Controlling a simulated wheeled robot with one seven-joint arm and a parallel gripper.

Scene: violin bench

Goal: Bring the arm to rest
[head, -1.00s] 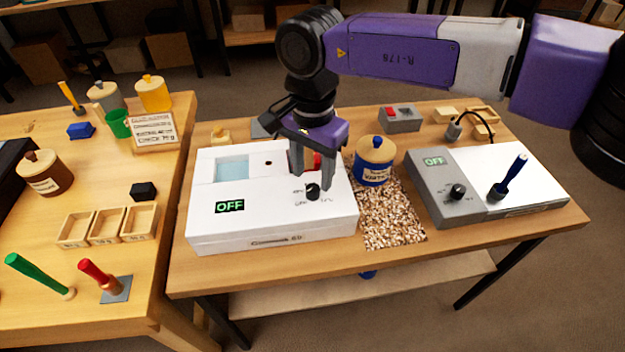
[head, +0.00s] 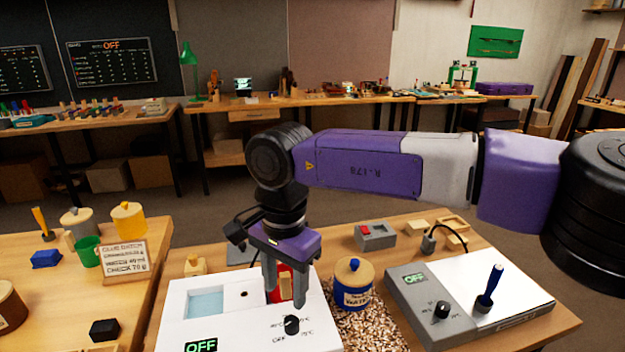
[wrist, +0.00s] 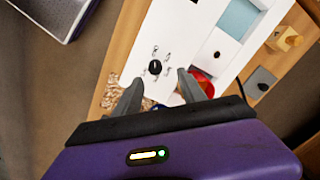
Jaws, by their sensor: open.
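My arm (head: 365,165) is purple and grey and reaches in from the right in the head view. My gripper (head: 284,300) points down over the white glue-warmer box (head: 215,325), with its two fingers apart and nothing between them. The wrist view shows the open fingers (wrist: 160,88) near the box's black dial (wrist: 155,67). The dial also shows in the head view (head: 292,325), right by the fingertips. The box's display (head: 201,345) reads OFF. A red object (head: 279,285) is partly hidden behind the fingers.
A blue jar (head: 353,285) with a wooden lid stands right of the box. A grey unit (head: 425,300) reading OFF, with a white plate and blue-handled brush (head: 490,290), is further right. A small grey box (head: 375,236) stands behind. The left table holds a sign (head: 125,258) and pots.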

